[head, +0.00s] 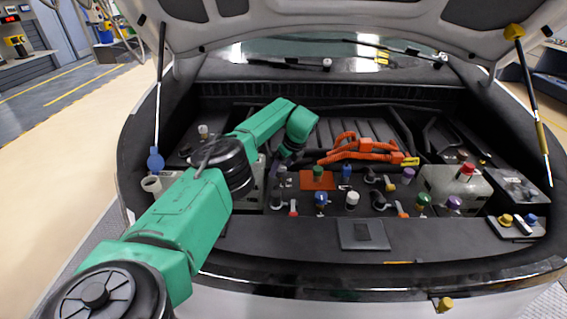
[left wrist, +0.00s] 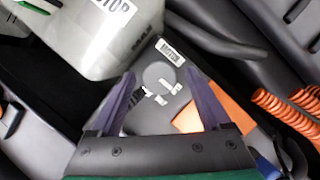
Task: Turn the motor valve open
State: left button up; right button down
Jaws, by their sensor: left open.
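In the left wrist view the motor valve (left wrist: 158,74) is a round grey top on a dark block, with small pale pieces on its near side. A white label (left wrist: 170,52) that seems to read MOTOR lies just beyond it. My left gripper (left wrist: 160,73) is open, its two dark purple fingers on either side of the valve. Whether they touch it I cannot tell. In the head view my left gripper (head: 284,154) points down at the left of the engine bay, and the valve under it is largely hidden. My right gripper is not in view.
An orange plate (head: 317,180) lies right of my left gripper. Orange hoses (head: 365,147) run behind it. Several capped fittings, such as a blue one (head: 321,198) and a white one (head: 352,198), crowd the bay. A pale tank (left wrist: 105,35) stands close to the left finger.

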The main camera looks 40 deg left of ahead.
pick_arm(q)
jog(key=b+v, duration=0.1)
jog(key=v, duration=1.3)
jog(key=shift+r, duration=0.2)
jog(key=shift+d, duration=0.1)
